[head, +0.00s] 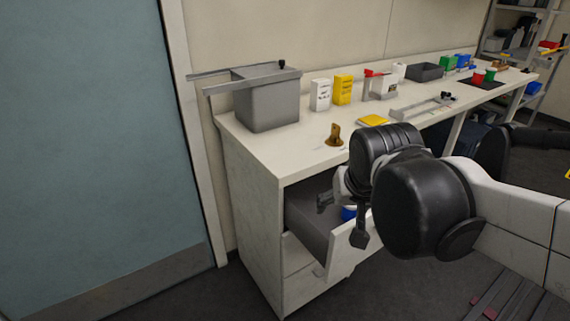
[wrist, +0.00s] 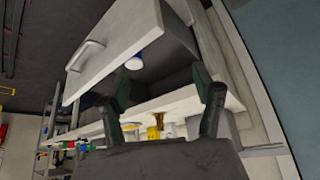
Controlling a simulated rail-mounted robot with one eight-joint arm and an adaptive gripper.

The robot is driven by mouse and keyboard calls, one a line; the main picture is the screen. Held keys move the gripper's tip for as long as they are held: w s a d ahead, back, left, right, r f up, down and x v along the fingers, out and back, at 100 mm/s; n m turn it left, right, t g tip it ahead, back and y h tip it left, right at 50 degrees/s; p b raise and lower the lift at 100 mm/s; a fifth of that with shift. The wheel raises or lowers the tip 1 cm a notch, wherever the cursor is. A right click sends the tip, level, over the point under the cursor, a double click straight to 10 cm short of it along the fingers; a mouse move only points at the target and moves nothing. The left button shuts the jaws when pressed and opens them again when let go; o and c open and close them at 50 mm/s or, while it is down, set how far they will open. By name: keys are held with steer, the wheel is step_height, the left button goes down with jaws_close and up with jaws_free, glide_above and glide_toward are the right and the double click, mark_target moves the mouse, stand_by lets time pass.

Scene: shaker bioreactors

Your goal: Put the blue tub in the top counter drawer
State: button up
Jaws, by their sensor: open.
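The top counter drawer (head: 308,212) is pulled open below the left end of the counter. The blue tub (head: 348,213) is inside it, near the drawer front, and is partly hidden by my gripper. In the wrist view the tub (wrist: 136,62) shows as a small white and blue shape against the inside of the drawer front (wrist: 108,45). My gripper (head: 342,219) is over the open drawer with its fingers spread. In the wrist view the gripper (wrist: 166,92) is open and empty, with the tub beyond its fingers and apart from them.
On the counter (head: 265,150) stand a grey bin (head: 268,105), white (head: 320,95) and yellow (head: 343,89) containers and a small brown object (head: 334,135). A second drawer (head: 296,255) below looks shut. A teal door (head: 85,130) is at left.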

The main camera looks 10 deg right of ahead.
steer(key=s+a+n+t+y, duration=0.1)
steer(key=s+a+n, duration=0.1)
steer(key=s, duration=0.5)
steer(key=shift+a+f, duration=0.25)
steer(key=shift+a, duration=0.4)
